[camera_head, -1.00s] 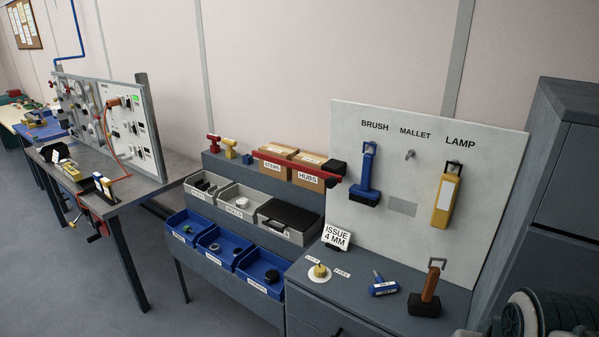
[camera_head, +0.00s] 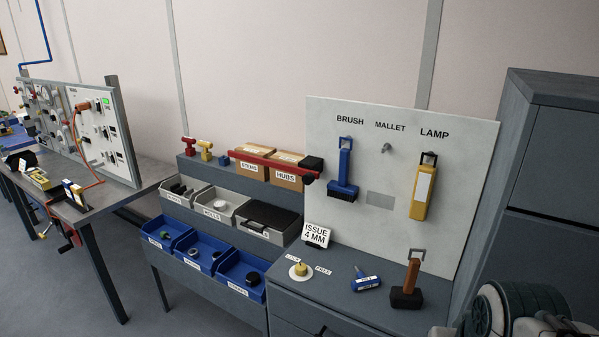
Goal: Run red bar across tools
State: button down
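A red bar (camera_head: 268,162) with a black block (camera_head: 312,163) at its right end runs level in front of the cardboard boxes on the upper shelf, left of the tool board (camera_head: 470,150). On the board hang a blue brush (camera_head: 345,170) under BRUSH and a yellow lamp (camera_head: 423,190) under LAMP. The MALLET hook (camera_head: 387,148) is bare. A mallet (camera_head: 408,290) with a wooden handle stands head down on the grey cabinet top below the board. The bar does not cross the brush or lamp.
A yellow knob (camera_head: 300,268) on a white disc, a blue tagged tool (camera_head: 365,281) and an ISSUE 4 MM sign (camera_head: 316,234) occupy the cabinet top (camera_head: 335,282). Blue bins (camera_head: 240,276) stand left. A dark cabinet (camera_head: 545,200) stands right. Open floor (camera_head: 50,300) shows at left.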

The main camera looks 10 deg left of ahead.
aim_at(309, 176)
jog(key=u, duration=0.5)
jog(key=k, duration=0.6)
jog(key=u, duration=0.9)
jog(key=i, duration=0.85)
jog(key=z, duration=0.85)
jog(key=i, duration=0.85)
jog(key=z, duration=0.9)
